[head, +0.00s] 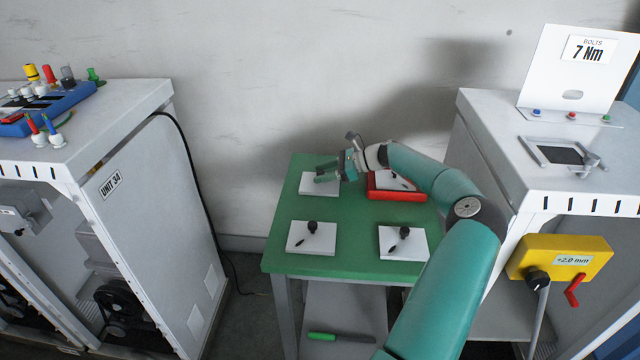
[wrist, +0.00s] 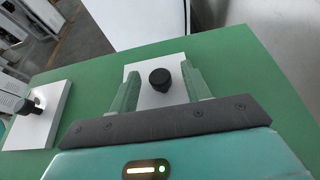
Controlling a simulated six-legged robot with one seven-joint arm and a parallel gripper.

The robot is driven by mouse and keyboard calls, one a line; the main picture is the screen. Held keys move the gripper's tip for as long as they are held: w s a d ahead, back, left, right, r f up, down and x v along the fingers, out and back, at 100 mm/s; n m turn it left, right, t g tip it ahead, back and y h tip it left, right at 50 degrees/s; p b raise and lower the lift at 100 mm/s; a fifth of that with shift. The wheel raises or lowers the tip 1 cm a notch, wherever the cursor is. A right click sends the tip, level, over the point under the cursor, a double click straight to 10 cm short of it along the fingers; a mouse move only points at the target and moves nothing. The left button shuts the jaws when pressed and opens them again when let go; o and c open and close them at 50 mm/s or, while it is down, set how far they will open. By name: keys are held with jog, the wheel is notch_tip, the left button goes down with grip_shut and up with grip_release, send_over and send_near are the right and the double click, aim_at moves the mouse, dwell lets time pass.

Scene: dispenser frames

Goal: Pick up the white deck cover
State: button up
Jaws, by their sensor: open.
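Several white covers with black knobs lie on a green table. The back-left cover (head: 307,188) is partly hidden by my gripper (head: 328,172). In the wrist view, my gripper (wrist: 160,72) is open, its two green fingers on either side of the black knob (wrist: 160,80) of a white cover (wrist: 150,98). I cannot tell whether the fingers touch the knob. The front-left cover (head: 300,244) and front-right cover (head: 418,246) lie flat. Another white plate lies in a red tray (head: 398,195) at the back right, partly behind my arm.
The green table top (head: 345,240) is clear between the covers. A grey cabinet (head: 130,190) stands left, another (head: 490,150) right with a yellow box (head: 560,256). A green-handled tool (head: 340,337) lies on the lower shelf. A wall is close behind the table.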

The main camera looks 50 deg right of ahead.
jog(key=shift+w+a+f, duration=0.2)
jog(key=shift+w+a, duration=0.15)
jog(key=shift+w, duration=0.1)
jog(key=c, duration=1)
grip_shut()
jog(key=shift+r, duration=0.1)
